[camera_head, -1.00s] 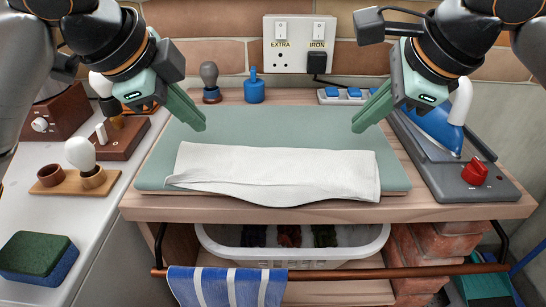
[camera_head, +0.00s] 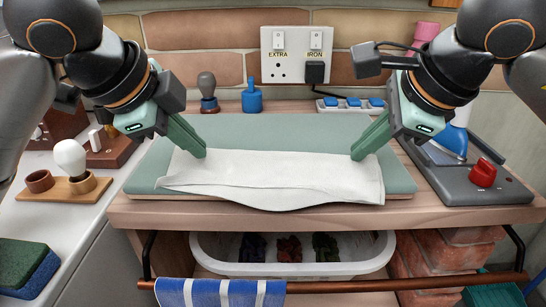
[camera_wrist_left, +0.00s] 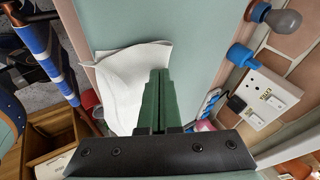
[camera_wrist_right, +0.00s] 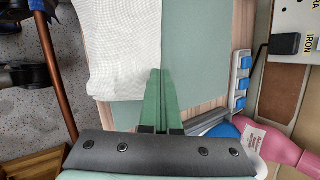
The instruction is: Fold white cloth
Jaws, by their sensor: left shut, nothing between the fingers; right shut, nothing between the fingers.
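The white cloth (camera_head: 275,180) lies as a wide, folded strip on the green padded board (camera_head: 260,130), its front edge bulging a little over the board's front. My left gripper (camera_head: 203,154) is shut and empty at the cloth's back left corner. My right gripper (camera_head: 356,156) is shut and empty at its back right corner. In the left wrist view the left fingers (camera_wrist_left: 155,75) overlap the cloth (camera_wrist_left: 125,85). In the right wrist view the right fingers (camera_wrist_right: 160,75) are beside the edge of the cloth (camera_wrist_right: 110,50). I cannot tell whether either gripper touches it.
An iron on a grey base with a red knob (camera_head: 482,173) stands at right. A bulb on a wooden stand (camera_head: 70,160) and a sponge (camera_head: 25,265) are at left. A white basket (camera_head: 290,265) sits below, behind a copper rail (camera_head: 330,286) with a striped towel (camera_head: 220,292).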

